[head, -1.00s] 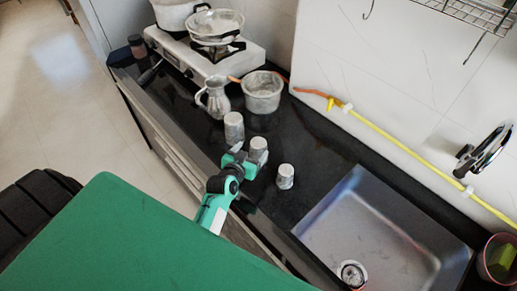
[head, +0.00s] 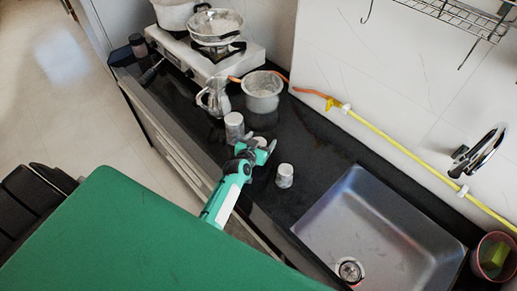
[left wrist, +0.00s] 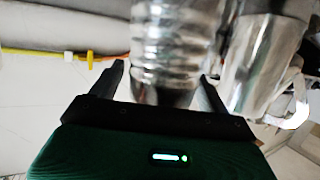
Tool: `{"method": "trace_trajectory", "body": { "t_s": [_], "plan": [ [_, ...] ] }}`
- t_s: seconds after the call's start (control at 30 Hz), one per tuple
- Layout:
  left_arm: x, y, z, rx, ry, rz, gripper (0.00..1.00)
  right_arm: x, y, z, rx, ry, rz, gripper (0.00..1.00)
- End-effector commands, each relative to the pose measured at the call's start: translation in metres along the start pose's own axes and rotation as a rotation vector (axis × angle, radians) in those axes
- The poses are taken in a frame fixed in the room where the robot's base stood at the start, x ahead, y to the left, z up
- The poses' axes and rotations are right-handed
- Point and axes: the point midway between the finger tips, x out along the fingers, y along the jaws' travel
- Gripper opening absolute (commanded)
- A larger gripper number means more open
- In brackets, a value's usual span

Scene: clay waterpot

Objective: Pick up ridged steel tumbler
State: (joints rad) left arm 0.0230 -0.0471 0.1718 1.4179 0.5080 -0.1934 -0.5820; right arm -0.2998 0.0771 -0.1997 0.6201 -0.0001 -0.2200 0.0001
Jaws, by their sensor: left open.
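A ridged steel tumbler (left wrist: 165,55) stands large between the two fingers of my left gripper in the left wrist view. The left gripper (left wrist: 160,85) is open, a finger on each side of it; contact cannot be told. In the head view the left gripper (head: 262,150) is over the dark counter and largely covers a tumbler (head: 260,141), of which only the top shows. A taller steel tumbler (head: 234,126) stands just beyond the gripper, and a small tumbler (head: 284,176) stands to its right. My right gripper is not in view.
A steel jug (head: 213,97) and a pot (head: 262,92) stand farther back, before the stove (head: 240,60). A shiny steel vessel (left wrist: 262,70) is close on the right in the left wrist view. The sink (head: 385,235) is at right. A yellow hose (head: 400,146) runs along the wall.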

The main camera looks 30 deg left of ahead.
Motion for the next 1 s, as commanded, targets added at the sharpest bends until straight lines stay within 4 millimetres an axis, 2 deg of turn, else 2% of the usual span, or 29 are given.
{"method": "trace_trajectory", "body": {
  "t_s": [0.2,0.27,0.43,0.5,0.77,1.0],
  "plan": [
    [0.001,0.0,0.0,0.0,0.001,0.0,0.79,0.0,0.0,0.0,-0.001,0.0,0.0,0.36],
    [0.001,0.0,0.0,0.0,0.001,0.0,0.69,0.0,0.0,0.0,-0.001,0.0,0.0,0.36],
    [0.0,0.0,0.0,0.0,0.001,0.0,0.35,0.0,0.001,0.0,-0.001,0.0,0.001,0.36],
    [0.0,0.0,0.0,0.0,0.001,0.0,0.27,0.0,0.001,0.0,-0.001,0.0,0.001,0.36],
    [0.0,0.0,-0.002,0.0,0.002,0.0,0.27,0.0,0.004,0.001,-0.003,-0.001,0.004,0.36],
    [-0.005,0.0,-0.019,-0.001,0.005,0.0,0.26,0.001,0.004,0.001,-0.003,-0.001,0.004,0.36]
  ]
}}
